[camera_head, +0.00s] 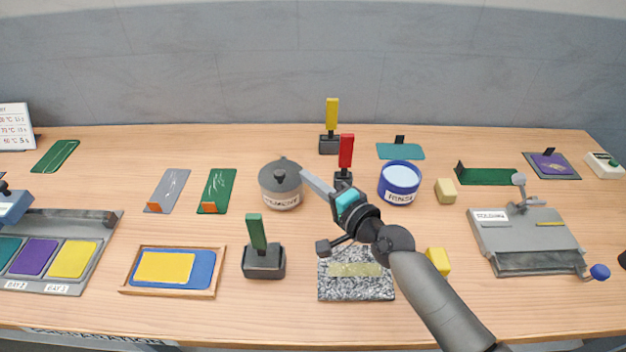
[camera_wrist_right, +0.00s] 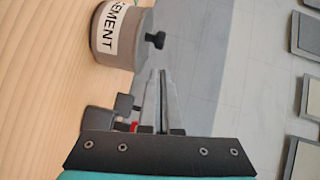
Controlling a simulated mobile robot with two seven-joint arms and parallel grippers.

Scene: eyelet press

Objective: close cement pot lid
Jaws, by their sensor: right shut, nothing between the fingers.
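The cement pot (camera_head: 281,193) is a grey round pot with a white label, upright on the table left of my right gripper. Its dark grey lid (camera_head: 281,170) with a small knob is on top of the pot; I cannot tell whether it sits fully flush. In the right wrist view the pot (camera_wrist_right: 104,62) appears sideways, with its black knob (camera_wrist_right: 155,40) just beyond my fingertips. My right gripper (camera_head: 306,178) is shut and empty, its fingertips close to the pot's right side; the fingers also show in the wrist view (camera_wrist_right: 160,76). My left gripper is not in view.
A blue rinse pot (camera_head: 399,185) stands right of my gripper. A red-handled tool (camera_head: 346,150) stands just behind it and a green-handled tool (camera_head: 258,235) in front of the cement pot. A speckled slab (camera_head: 355,288) lies under my right arm.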

